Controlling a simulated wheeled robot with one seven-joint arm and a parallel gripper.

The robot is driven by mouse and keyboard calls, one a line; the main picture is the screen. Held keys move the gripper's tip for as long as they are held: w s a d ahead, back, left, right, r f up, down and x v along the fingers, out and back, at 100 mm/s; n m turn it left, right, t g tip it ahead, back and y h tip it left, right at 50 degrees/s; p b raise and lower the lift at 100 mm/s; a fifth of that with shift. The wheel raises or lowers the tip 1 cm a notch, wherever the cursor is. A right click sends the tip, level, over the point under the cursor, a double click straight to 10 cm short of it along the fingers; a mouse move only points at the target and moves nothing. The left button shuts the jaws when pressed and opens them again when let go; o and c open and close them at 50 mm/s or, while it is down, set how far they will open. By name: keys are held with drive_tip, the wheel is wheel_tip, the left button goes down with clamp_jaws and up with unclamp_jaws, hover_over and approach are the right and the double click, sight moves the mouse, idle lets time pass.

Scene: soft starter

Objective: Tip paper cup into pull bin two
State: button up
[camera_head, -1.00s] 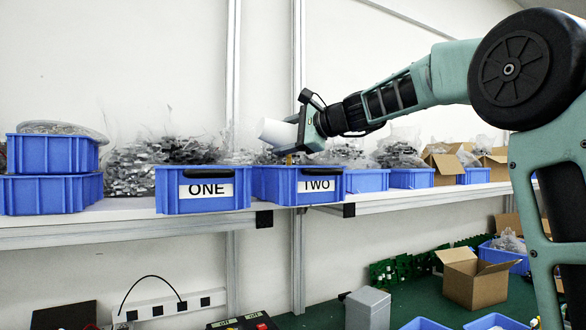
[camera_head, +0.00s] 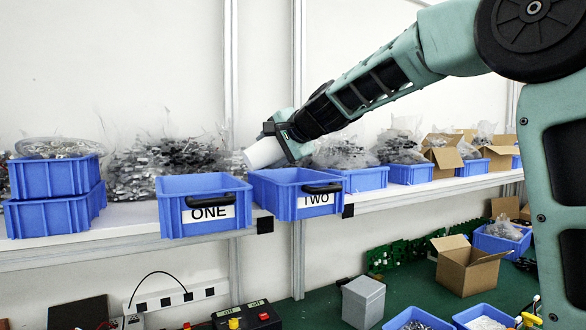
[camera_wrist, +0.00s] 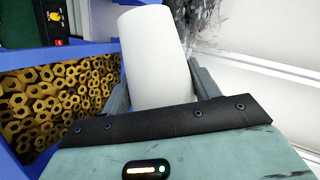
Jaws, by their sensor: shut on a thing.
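The white paper cup (camera_head: 263,153) is held by my gripper (camera_head: 279,140), tilted onto its side above the back of the blue bin labelled TWO (camera_head: 318,198). In the wrist view the cup (camera_wrist: 157,60) sits between the two fingers of my gripper (camera_wrist: 160,88), which press on its sides. The wrist view also shows a blue bin wall (camera_wrist: 52,55) and many brass hex nuts (camera_wrist: 58,100) inside that bin. The cup's opening and contents are not visible. The blue bin labelled ONE (camera_head: 205,207) stands just left of bin TWO.
Both bins stand at the front edge of a white shelf (camera_head: 110,230). Stacked blue bins (camera_head: 52,195) are at the left. Bagged metal parts (camera_head: 175,158) lie behind, and more blue bins (camera_head: 410,173) and cardboard boxes (camera_head: 445,158) line the shelf to the right.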

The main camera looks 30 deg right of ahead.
drive_tip(key=r+p, duration=0.1)
drive_tip(key=p, duration=0.2)
drive_tip(key=shift+a+r+n+h, duration=0.15)
drive_tip(key=shift+r+n+h, duration=0.1)
drive_tip(key=shift+n+h, duration=0.15)
drive_tip(key=r+n+h+p, duration=0.1)
drive_tip(key=p, duration=0.5)
drive_tip(key=shift+w+a, duration=0.1)
drive_tip(key=shift+a, duration=0.05)
drive_tip(key=shift+f, duration=0.1)
drive_tip(key=shift+a+n+h+p, duration=0.1)
drive_tip(key=shift+n+h+p, duration=0.2)
drive_tip(key=shift+p, duration=0.55)
drive_tip(key=shift+g, duration=0.3)
drive_tip(key=shift+a+r+n+h, duration=0.2)
drive_tip(key=shift+a+n+h, duration=0.1)
drive_tip(key=shift+n+h, duration=0.15)
